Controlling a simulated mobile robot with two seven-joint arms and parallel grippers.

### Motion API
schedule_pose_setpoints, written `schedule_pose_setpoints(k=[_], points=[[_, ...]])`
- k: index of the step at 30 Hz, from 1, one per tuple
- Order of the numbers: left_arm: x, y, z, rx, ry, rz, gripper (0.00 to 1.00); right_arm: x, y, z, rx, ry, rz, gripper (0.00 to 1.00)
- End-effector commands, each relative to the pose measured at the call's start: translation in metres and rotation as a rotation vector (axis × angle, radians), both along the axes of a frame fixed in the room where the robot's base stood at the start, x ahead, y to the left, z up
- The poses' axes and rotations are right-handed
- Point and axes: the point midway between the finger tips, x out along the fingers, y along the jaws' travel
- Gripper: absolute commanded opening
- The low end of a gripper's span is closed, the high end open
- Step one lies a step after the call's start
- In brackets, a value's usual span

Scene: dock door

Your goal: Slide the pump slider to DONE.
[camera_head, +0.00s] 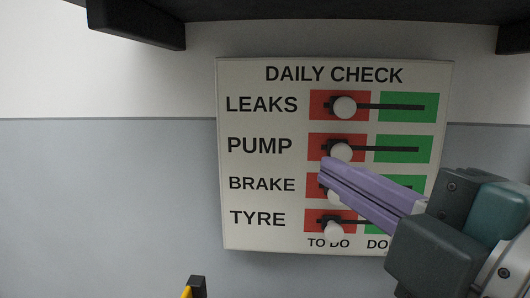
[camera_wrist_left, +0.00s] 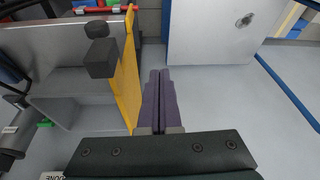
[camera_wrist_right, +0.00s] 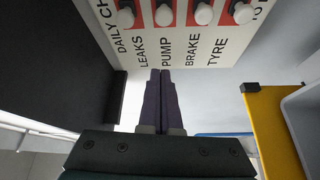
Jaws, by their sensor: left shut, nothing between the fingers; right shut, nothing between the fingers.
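The white DAILY CHECK board (camera_head: 268,92) hangs on the wall with several slider rows. The pump knob (camera_head: 341,152) is a pale round knob at the red TO DO end of its dark slot; green lies to its right. It also shows in the right wrist view (camera_wrist_right: 164,15). My right gripper (camera_head: 323,168) is shut and empty, its purple fingertips just below and left of the pump knob in the picture. Contact with the board cannot be told. It covers much of the brake row. My left gripper (camera_wrist_left: 160,72) is shut and empty, away from the board.
The leaks knob (camera_head: 344,107), brake knob (camera_head: 334,198) and tyre knob (camera_head: 333,232) also sit on red. A dark overhead ledge (camera_head: 330,10) crosses above the board. A yellow panel (camera_wrist_left: 130,70) stands beside my left fingers. The wall left of the board is clear.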

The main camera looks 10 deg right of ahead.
Motion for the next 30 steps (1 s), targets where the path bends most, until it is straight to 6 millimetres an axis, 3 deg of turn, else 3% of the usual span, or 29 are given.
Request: schedule_pose_setpoints(k=[11, 13, 18, 30], points=[[0.0, -0.001, 0.008, -0.004, -0.001, 0.002, 0.0, 0.078, 0.018, 0.006, 0.002, -0.002, 0.001, 0.0], [0.0, -0.002, 0.011, -0.007, -0.001, 0.003, 0.0, 0.073, 0.002, 0.002, -0.005, 0.002, -0.001, 0.0], [0.0, -0.003, 0.013, -0.011, -0.001, 0.006, 0.0, 0.07, -0.016, -0.001, -0.003, 0.001, 0.0, 0.0], [0.0, -0.003, 0.013, -0.012, -0.001, 0.006, 0.0, 0.069, -0.023, -0.002, 0.0, 0.001, 0.0, 0.0]])
